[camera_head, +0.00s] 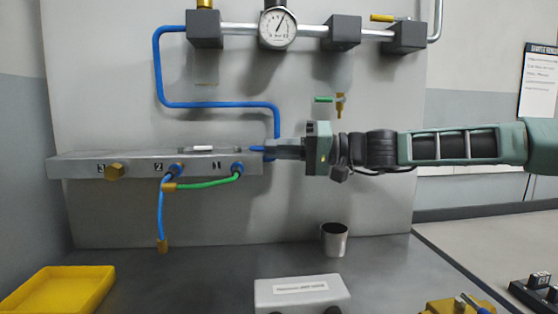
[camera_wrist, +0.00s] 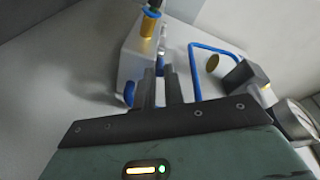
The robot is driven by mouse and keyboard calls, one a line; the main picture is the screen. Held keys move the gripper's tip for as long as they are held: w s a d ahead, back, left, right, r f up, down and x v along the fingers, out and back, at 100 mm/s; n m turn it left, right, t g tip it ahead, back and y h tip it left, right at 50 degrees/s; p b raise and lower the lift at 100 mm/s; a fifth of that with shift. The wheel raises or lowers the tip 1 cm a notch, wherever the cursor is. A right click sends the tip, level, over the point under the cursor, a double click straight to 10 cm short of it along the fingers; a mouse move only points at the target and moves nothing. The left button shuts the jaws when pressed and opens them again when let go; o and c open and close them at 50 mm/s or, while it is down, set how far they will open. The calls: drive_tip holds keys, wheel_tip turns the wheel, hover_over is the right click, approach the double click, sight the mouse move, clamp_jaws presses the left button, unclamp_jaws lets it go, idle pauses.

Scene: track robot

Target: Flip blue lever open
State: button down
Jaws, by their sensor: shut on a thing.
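The blue lever (camera_head: 257,149) shows as a short blue piece at the right end of the grey manifold block (camera_head: 140,168), which is numbered 3, 2, 1. My gripper (camera_head: 272,152) reaches in from the right, with its fingertips at that end of the block. In the wrist view, the dark fingers of my gripper (camera_wrist: 161,85) are close together, with a narrow blue strip (camera_wrist: 167,82) between them. The fingers are shut on the lever and hide most of it, so its exact angle cannot be told.
A blue tube (camera_head: 215,105) runs down the panel just behind my gripper. Below stand a metal cup (camera_head: 334,240), a white box (camera_head: 302,292) and a yellow tray (camera_head: 60,290).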

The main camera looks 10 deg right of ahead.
drive_tip(key=shift+s+m+t+b, duration=0.15)
drive_tip(key=shift+m+t+b, duration=0.15)
drive_tip(key=shift+t+b, duration=0.1)
drive_tip(key=c, duration=1.5)
unclamp_jaws()
drive_tip(key=v, duration=1.7)
drive_tip(key=shift+s+d+r, duration=0.15)
drive_tip(key=shift+d, duration=0.05)
